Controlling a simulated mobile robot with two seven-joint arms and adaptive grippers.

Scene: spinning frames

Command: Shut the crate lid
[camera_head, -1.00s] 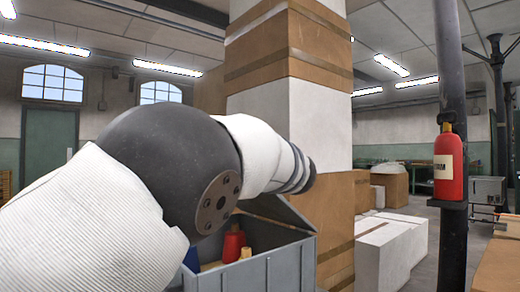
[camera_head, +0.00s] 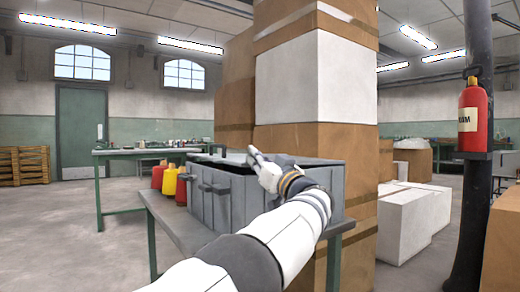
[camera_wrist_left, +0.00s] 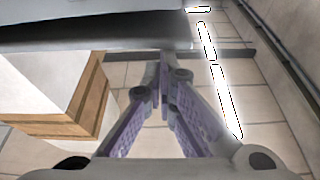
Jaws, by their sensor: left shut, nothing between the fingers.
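The grey crate (camera_head: 222,208) stands on a table in the head view. Its grey lid (camera_head: 314,161) lies low over the top, with a narrow dark gap showing near the left end, so I cannot tell whether it is fully down. My left gripper (camera_head: 253,157) is at the lid, its fingers together and empty; whether it touches is unclear. My forearm and wrist hide part of the crate's front and lid. In the left wrist view the closed fingers (camera_wrist_left: 161,72) point beside a grey slab edge (camera_wrist_left: 100,32), either lid or crate. My right gripper is out of view.
Red and yellow bottles (camera_head: 169,181) stand left of the crate on the grey table (camera_head: 160,207). A tall stack of boxes (camera_head: 317,70) rises close behind the crate. A post with a red extinguisher (camera_head: 472,115) stands at right. Open floor lies at left.

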